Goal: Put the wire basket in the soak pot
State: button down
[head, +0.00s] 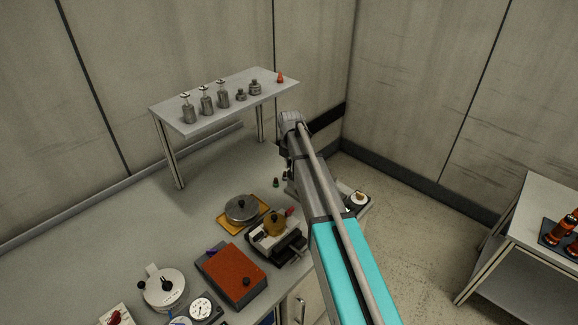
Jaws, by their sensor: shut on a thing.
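A round grey metal pot (241,208) with a flat lid and dark knob sits on a yellow-orange mat (230,229) on the bench; it may be the soak pot. A white round vessel (163,287) with a dark knob and upright tab stands at the lower left; I cannot tell which is the soak pot. I cannot make out a wire basket. My arm reaches from the lower right to the middle. My gripper's fingers do not show, probably hidden behind the arm, so what they hold is not visible.
A raised shelf (232,95) holds several metal bottles and a small orange cone (280,78). A red-brown box (232,273) and a black device (277,240) crowd the front of the bench (100,235). The bench's left side is clear. A side table (540,205) stands at right.

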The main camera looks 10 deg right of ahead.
aim_at(290, 176)
jog(key=shift+r, duration=0.15)
dwell(0.5)
jog(key=shift+r+p, duration=1.35)
jog(key=shift+p, duration=0.15)
jog(key=shift+f, duration=0.15)
notch_tip(290, 176, down, 9)
jog(key=b, duration=0.9)
jog(key=shift+r, duration=0.2)
